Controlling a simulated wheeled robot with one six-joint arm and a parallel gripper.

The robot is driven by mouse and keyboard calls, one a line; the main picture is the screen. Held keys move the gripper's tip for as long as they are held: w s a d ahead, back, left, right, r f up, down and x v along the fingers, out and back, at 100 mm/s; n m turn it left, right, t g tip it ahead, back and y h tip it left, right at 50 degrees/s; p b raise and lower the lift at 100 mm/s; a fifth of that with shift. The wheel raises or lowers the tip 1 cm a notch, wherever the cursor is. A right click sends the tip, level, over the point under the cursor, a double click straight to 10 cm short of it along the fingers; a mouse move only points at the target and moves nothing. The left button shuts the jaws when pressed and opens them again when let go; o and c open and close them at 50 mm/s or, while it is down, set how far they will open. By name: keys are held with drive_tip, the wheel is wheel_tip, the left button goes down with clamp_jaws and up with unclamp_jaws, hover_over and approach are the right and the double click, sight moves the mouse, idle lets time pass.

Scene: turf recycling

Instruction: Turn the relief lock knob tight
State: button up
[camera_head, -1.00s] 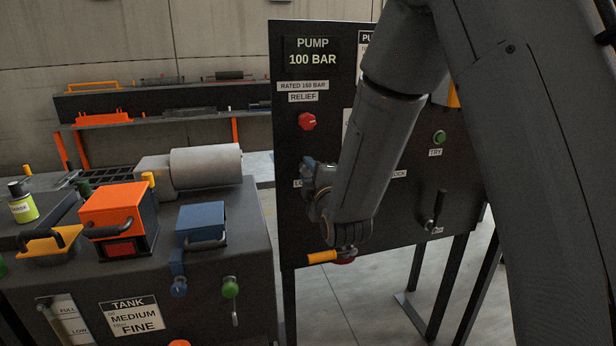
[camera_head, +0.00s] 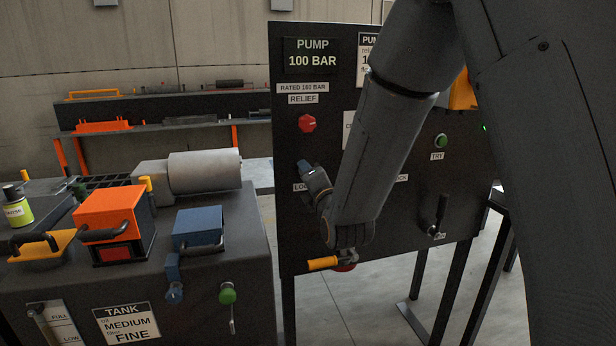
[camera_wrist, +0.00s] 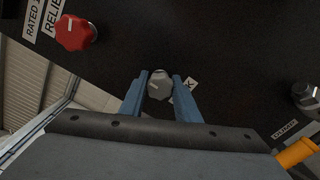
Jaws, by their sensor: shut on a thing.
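The relief lock knob (camera_wrist: 159,85) is a small grey knob on the black pump panel (camera_head: 400,225). In the wrist view it sits between the two blue fingers of my gripper (camera_wrist: 160,88), which is shut on it. The lock label (camera_wrist: 188,87) is partly covered by a finger. The red relief knob also shows at the upper left of the wrist view (camera_wrist: 75,33).
An orange-yellow handle (camera_head: 323,263) juts out just below my wrist. A green try button (camera_head: 441,140) and a dark lever (camera_head: 436,212) are on the panel's right. The tank (camera_head: 60,285), with an orange box (camera_head: 110,212) on top, stands at left.

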drive_tip(key=shift+f, duration=0.1)
idle(0.3)
drive_tip(key=o, duration=1)
drive_tip(key=shift+o, duration=0.2)
drive_tip(key=shift+s, duration=0.1)
drive_tip(key=b+v, duration=0.1)
drive_tip(key=v, duration=0.6)
drive_tip(key=shift+s, duration=0.35)
drive_tip(key=shift+d, duration=0.1)
